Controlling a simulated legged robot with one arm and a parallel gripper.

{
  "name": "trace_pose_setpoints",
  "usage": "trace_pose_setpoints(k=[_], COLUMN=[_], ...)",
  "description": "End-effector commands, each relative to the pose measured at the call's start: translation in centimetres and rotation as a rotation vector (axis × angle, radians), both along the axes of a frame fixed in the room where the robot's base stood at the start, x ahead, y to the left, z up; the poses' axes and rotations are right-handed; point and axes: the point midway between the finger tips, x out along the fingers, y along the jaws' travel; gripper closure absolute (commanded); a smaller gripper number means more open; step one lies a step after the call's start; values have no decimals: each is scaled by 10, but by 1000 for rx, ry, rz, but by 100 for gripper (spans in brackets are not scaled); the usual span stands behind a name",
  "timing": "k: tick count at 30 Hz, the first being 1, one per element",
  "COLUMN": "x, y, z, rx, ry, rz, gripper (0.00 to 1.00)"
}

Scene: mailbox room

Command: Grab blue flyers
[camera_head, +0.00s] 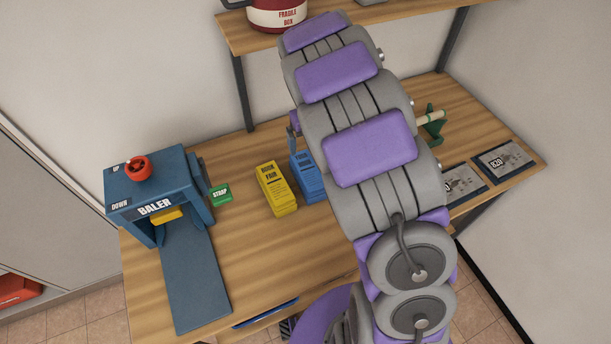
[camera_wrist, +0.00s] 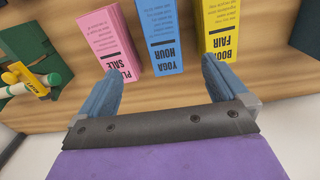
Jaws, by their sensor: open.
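The blue flyers (camera_wrist: 162,38), a stack marked "YOGA HOUR", stand on the wooden table in the wrist view. They also show in the head view (camera_head: 304,178), partly hidden behind my arm. My gripper (camera_wrist: 167,70) is open and empty. Its two blue fingers spread wide, with the blue stack ahead of the gap between them. The left fingertip is near the pink stack's lower end and the right one near the yellow stack's. I cannot tell whether either finger touches paper.
Pink flyers (camera_wrist: 108,38) and yellow flyers (camera_wrist: 221,30) flank the blue stack closely.

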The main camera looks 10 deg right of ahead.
Motion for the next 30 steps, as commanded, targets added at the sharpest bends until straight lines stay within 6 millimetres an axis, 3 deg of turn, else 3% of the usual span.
trace_pose_setpoints(k=[8,21,30], x=[9,8,8], y=[10,6,8], z=[-25,-110,-131], rx=[1,4,2], ry=[-1,-1,-2], rz=[16,14,14], gripper=[0,0,0])
